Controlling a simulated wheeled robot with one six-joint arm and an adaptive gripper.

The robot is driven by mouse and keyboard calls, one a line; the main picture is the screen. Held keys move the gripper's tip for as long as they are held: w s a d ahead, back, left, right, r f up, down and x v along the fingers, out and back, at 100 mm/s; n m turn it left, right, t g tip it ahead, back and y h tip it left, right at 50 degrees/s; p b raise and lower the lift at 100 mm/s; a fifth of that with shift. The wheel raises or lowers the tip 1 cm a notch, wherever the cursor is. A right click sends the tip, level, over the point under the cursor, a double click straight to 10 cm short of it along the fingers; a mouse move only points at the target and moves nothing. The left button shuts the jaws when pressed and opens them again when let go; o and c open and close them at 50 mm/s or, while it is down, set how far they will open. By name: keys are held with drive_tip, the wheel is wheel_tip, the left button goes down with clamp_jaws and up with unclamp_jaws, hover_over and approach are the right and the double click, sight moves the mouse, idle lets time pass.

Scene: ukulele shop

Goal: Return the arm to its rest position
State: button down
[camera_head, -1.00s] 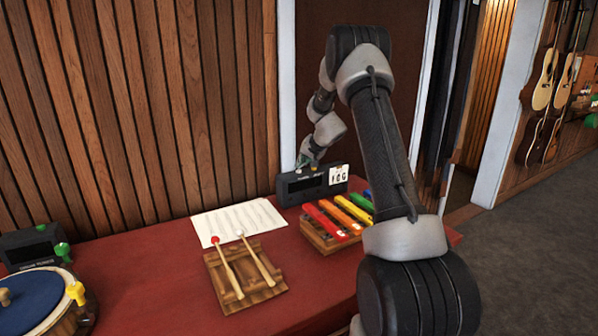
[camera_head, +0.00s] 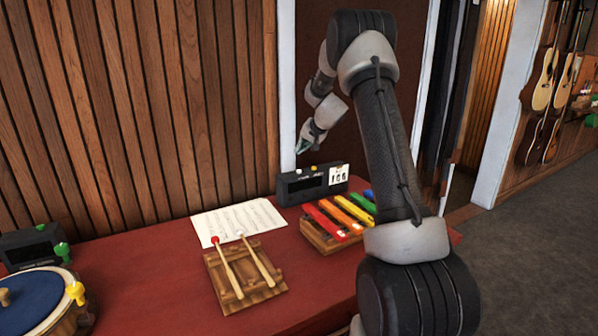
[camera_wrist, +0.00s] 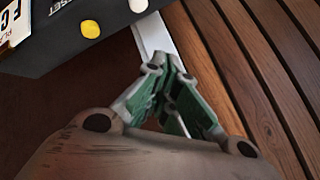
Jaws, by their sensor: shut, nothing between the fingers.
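My gripper (camera_head: 301,148) is shut and empty. In the head view it hangs in the air above the black tuner box (camera_head: 312,184) at the back of the red table, apart from it. My arm reaches up from the lower right and bends down at the far end. In the wrist view the green fingertips (camera_wrist: 172,72) meet in the middle. The tuner box also shows at the top left of the wrist view (camera_wrist: 60,52), with a yellow and a white button on it.
The red table (camera_head: 150,265) carries a sheet of music (camera_head: 240,217), a wooden rack (camera_head: 243,282) with two mallets, a coloured xylophone (camera_head: 335,220) and a blue-topped drum (camera_head: 40,300). A slatted wood wall (camera_head: 150,110) stands behind. Guitars (camera_head: 545,80) hang at right.

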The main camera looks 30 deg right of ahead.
idle(0.3)
drive_tip(key=s+a+f+g+y, duration=0.1)
drive_tip(key=s+a+f+g, duration=0.3)
drive_tip(key=s, duration=0.5)
drive_tip(key=s+a+r+n, duration=0.2)
drive_tip(key=s+r, duration=0.3)
drive_tip(key=s, duration=0.9)
drive_tip(key=s+a+r+n+h, duration=0.1)
drive_tip(key=s+a+r+n, duration=0.2)
drive_tip(key=s, duration=1.2)
drive_tip(key=s+a+r+n+g+h, duration=0.1)
drive_tip(key=s+a+r, duration=0.4)
drive_tip(key=s, duration=0.9)
drive_tip(key=shift+s+a+r+n, duration=0.25)
drive_tip(key=shift+s+r+n, duration=0.05)
drive_tip(key=shift+r+n, duration=0.45)
